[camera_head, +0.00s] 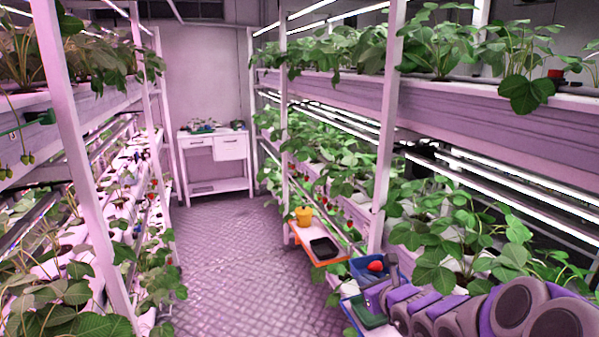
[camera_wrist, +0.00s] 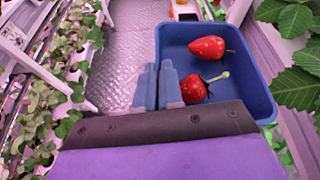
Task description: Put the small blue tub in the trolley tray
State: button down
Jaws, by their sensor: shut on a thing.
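The small blue tub (camera_wrist: 262,98) fills the right half of the wrist view, with two red strawberries inside. My gripper (camera_wrist: 158,70) is shut on its left wall, with one finger outside and one inside. My fingertips are hidden in the head view.
A green box (camera_head: 369,312) sits below the tub. Plant racks line both sides. The aisle floor (camera_head: 235,270) is clear, with a white table (camera_head: 217,160) at its end.

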jog(key=a+r, duration=0.2)
jog(key=r, duration=0.1)
jog(key=s+r, duration=0.1)
jog(key=shift+a+r, duration=0.15)
jog(key=shift+a, duration=0.25)
